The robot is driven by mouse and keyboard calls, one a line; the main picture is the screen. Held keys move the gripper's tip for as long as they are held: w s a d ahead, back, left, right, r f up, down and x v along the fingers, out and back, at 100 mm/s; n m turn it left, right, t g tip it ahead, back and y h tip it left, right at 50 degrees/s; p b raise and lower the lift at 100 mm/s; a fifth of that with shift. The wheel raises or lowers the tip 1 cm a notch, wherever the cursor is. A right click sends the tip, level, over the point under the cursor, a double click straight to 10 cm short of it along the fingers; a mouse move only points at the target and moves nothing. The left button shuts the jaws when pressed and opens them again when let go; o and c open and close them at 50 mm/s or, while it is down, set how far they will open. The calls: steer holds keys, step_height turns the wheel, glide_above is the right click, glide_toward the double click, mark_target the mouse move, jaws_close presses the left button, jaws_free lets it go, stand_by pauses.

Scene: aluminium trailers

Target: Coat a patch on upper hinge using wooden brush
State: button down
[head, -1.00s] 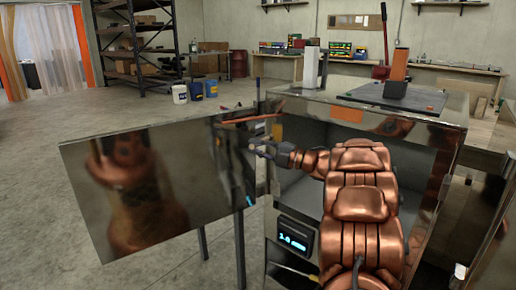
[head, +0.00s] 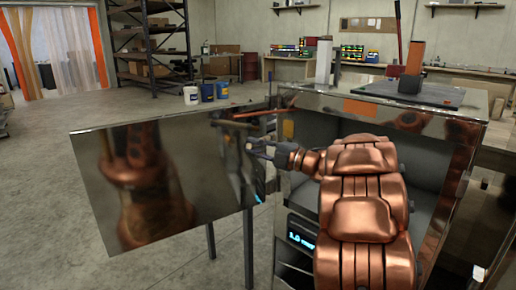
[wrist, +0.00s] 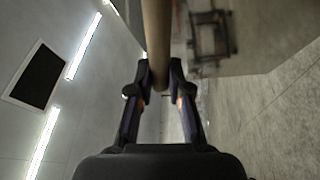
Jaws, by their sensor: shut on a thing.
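My gripper (head: 258,143) is at the end of my copper-coloured arm, close to the inner edge of the open metal door. In the wrist view its fingers (wrist: 158,82) are shut on the wooden brush, and a plain brown handle (wrist: 157,35) runs between them and out of the top of the picture. The brush's bristles are not clear in either view. The upper hinge cannot be clearly told apart; a thin orange-brown bar (head: 254,114) shows near the top where door and cabinet meet, above my gripper. Whether the brush touches anything cannot be told.
The shiny door (head: 100,190) swings out left of the metal cabinet (head: 465,135). A dark plate with an orange-topped block (head: 413,62) stands on top. Several buckets (head: 208,92) stand behind on the floor. The floor at left is open.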

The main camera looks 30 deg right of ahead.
steer(key=shift+a, duration=0.1)
steer(key=shift+s+a+b, duration=0.2)
steer(key=shift+a+b, duration=0.25)
steer(key=shift+a, duration=0.2)
steer(key=shift+s+a+b, duration=0.15)
steer(key=shift+a+b, duration=0.25)
steer(key=shift+a, duration=0.25)
